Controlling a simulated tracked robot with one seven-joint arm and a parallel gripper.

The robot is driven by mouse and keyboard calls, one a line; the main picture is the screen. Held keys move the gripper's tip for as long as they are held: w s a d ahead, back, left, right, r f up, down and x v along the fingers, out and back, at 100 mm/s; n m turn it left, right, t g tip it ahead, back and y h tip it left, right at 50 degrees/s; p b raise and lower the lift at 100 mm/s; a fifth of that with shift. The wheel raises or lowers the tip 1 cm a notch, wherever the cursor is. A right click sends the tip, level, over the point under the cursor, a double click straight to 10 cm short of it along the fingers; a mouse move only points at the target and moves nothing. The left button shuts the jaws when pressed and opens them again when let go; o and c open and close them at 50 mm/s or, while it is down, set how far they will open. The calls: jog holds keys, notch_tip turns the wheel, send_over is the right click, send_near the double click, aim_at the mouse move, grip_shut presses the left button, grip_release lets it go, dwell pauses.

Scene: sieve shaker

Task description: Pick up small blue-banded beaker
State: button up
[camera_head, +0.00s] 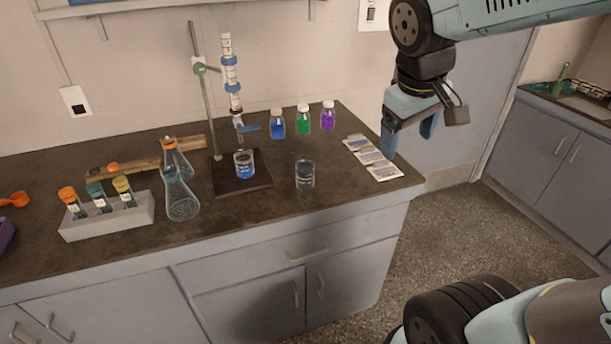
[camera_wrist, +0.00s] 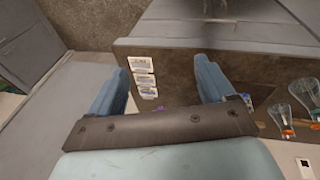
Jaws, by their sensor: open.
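Two small glass beakers stand upright on the dark bench top in the head view. One beaker (camera_head: 245,165) stands on the burette stand's base below the burette and shows blue in its lower part. The other beaker (camera_head: 305,175) stands alone to its right, near the front edge, with a dark bluish band. I cannot tell for sure which is the blue-banded one. My gripper (camera_head: 410,132) is open and empty, to the right of both beakers and above the bench's right end. In the wrist view my gripper (camera_wrist: 161,66) has no beaker between its fingers.
The burette stand (camera_head: 206,110) rises behind the beakers. Blue (camera_head: 277,124), green (camera_head: 303,119) and purple (camera_head: 328,116) bottles stand at the back. Flat cards (camera_head: 371,158) lie at the right end. A flask (camera_head: 181,200) and tube rack (camera_head: 107,220) stand left.

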jog(key=w+a+f+n+g+h, duration=0.2)
jog(key=w+a+f+n+h, duration=0.1)
jog(key=w+a+f+n, duration=0.15)
jog(key=n+t+h, duration=0.6)
jog(key=n+t, duration=0.1)
jog(key=n, duration=1)
send_near(298, 177)
jog(key=x, duration=0.6)
jog(key=shift+w+d+r, duration=0.15)
jog(key=shift+d, duration=0.2)
jog(key=shift+m, duration=0.25)
jog(key=shift+f+x, duration=0.25)
jog(key=shift+x, duration=2.45)
jog(key=shift+a, duration=0.15)
jog(key=shift+c, duration=0.4)
